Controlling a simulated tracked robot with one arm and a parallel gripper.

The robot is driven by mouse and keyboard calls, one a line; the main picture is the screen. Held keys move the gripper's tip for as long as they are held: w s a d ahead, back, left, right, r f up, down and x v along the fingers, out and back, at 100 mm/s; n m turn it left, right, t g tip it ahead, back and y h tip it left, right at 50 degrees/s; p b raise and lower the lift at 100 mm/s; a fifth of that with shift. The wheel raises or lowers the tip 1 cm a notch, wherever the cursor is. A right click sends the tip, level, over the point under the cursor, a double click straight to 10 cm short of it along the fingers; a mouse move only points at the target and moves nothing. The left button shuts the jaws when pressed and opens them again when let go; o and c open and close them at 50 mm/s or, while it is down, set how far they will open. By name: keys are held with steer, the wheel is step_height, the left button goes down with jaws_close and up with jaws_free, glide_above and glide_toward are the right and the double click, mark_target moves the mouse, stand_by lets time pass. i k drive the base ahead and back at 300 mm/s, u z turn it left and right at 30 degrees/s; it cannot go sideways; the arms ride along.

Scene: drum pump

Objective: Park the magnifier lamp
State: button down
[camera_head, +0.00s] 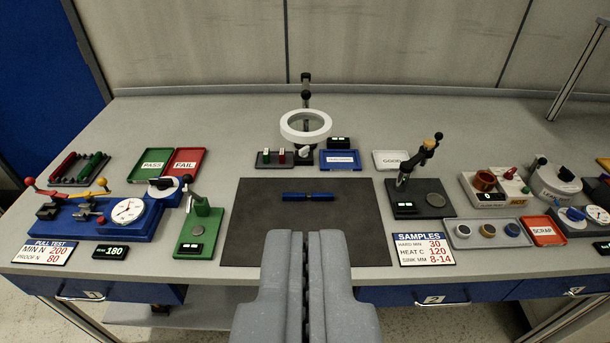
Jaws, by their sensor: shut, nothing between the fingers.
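The magnifier lamp (306,126) is a white ring with a clear lens at the back middle of the bench. Its dark jointed arm (306,92) rises behind the ring.
A blue bar (308,197) lies on the mat. A blue tray (340,160) and a small rack (275,158) sit near the lamp. A green press (200,228) stands left of the mat, a black lever device (418,180) right. Bare bench lies left and right of the lamp.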

mark_target(294, 136)
steer(key=z, duration=0.25)
steer(key=i, duration=1.2)
steer(key=u, duration=0.25)
